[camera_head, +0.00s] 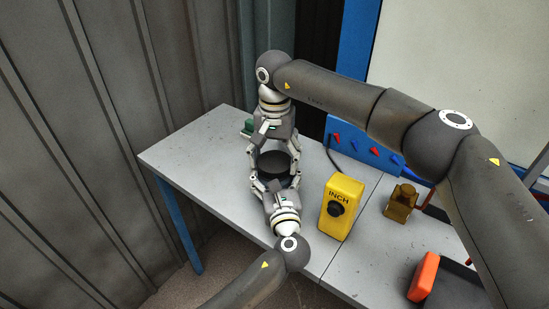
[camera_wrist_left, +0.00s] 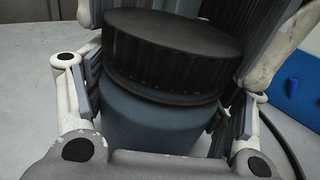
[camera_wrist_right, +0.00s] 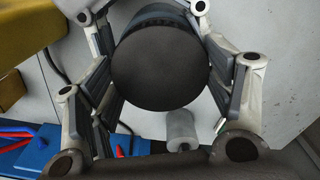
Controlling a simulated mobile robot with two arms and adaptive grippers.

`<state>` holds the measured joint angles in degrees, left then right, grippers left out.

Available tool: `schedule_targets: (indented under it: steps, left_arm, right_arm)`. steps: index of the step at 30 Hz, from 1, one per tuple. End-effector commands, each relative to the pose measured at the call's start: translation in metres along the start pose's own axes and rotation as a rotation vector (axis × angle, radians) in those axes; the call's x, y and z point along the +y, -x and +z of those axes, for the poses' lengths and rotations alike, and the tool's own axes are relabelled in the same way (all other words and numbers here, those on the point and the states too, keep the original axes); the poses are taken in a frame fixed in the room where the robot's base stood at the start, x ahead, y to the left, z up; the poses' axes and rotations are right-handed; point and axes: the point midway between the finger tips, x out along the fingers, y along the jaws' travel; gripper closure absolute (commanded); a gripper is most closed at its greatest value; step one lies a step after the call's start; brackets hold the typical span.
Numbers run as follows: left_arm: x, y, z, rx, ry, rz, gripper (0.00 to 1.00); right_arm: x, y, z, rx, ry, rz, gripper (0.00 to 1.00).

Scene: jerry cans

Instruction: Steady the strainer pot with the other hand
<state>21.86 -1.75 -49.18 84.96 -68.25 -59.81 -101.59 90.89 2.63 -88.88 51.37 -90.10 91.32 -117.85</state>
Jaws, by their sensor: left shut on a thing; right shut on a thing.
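The strainer pot (camera_head: 275,165) stands on the grey table, with a wide ribbed black lid and a blue-grey body. My left gripper (camera_head: 274,181) is shut on it from the near side. My right gripper (camera_head: 272,146) is shut on it from the far side. In the left wrist view the pot (camera_wrist_left: 150,120) sits upright between my left fingers, with my right fingers behind it. In the right wrist view its black lid (camera_wrist_right: 160,60) fills the space between the fingers. The fingers hide part of the pot's sides.
A yellow box marked INCH (camera_head: 341,205) stands right of the pot. A blue rack with red and blue pieces (camera_head: 362,147) is behind it. A brass-coloured block (camera_head: 401,203) and an orange piece (camera_head: 424,277) lie farther right. The table's left part (camera_head: 195,160) is clear.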

Motion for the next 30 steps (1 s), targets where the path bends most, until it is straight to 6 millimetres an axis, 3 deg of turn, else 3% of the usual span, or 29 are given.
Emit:
schedule_targets:
  steps: [30]
  left_arm:
    - [0.0,0.0,-0.001,0.001,0.0,-0.001,0.91]
  right_arm:
    - [0.0,0.022,0.0,0.0,-0.002,0.0,0.54]
